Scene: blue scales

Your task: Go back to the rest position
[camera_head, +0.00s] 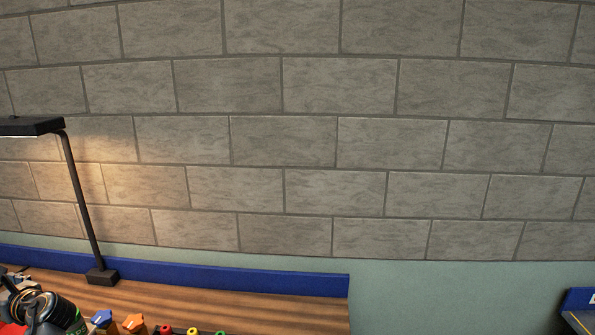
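A dark rounded object (52,312) with a green marking and a pale looped part shows at the lower left corner. It is cut off by the frame, and I cannot tell what it is.
A wooden bench top (230,305) with a blue back rail (220,277) runs along the lower left. A black lamp (82,205) stands on it. Small blue, orange, red, yellow and green items (133,323) line the bottom edge. A blue object (580,300) shows at lower right. A block wall fills the back.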

